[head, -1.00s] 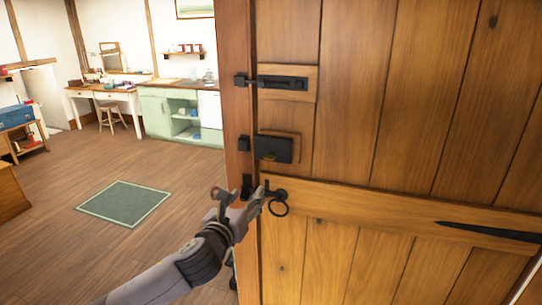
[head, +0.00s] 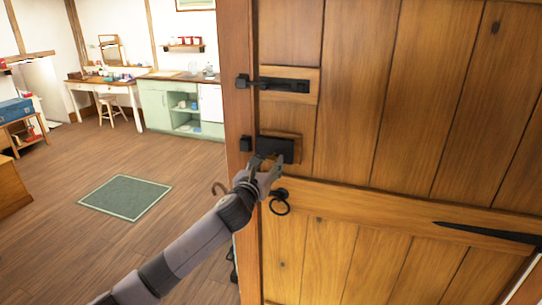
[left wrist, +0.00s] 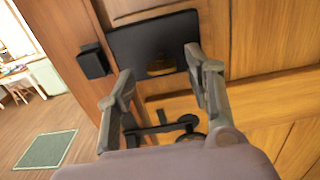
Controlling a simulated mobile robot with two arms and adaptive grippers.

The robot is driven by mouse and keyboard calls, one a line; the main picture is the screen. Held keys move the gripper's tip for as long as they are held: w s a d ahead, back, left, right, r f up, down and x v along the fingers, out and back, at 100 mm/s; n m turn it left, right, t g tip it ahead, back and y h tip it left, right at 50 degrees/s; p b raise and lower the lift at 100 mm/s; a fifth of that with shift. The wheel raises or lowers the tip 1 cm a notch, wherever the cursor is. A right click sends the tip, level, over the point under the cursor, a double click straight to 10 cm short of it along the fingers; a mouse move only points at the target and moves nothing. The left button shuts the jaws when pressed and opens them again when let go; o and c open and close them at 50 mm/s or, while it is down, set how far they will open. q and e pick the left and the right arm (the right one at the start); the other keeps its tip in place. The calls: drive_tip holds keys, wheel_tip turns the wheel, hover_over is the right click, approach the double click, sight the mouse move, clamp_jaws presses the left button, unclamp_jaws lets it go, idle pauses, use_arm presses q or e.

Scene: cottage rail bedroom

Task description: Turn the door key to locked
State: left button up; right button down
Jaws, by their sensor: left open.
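The black lock box (head: 275,145) is fixed to the wooden door (head: 340,110), below a black bolt. In the left wrist view the lock box (left wrist: 150,38) has a brass-coloured key (left wrist: 161,67) low on its face. My left gripper (head: 268,163) is at the lower edge of the lock box in the head view. In the left wrist view my left gripper (left wrist: 160,82) is open, its fingers on either side of the key with gaps between. The key is mostly hidden behind the gripper in the head view. My right gripper is not in view.
A black slide bolt (head: 280,84) sits above the lock. A ring handle (head: 280,203) hangs just below my gripper. A black strap hinge (head: 487,232) is at the right. Open floor with a green rug (head: 125,197) lies to the left.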

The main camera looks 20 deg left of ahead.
sight(271, 158)
use_arm(q)
drive_tip(key=shift+w+d, duration=0.1)
drive_tip(key=shift+w, duration=1.75)
drive_tip(key=shift+c, duration=0.5)
drive_tip(key=shift+f, duration=0.1)
drive_tip(key=c, duration=0.9)
clamp_jaws()
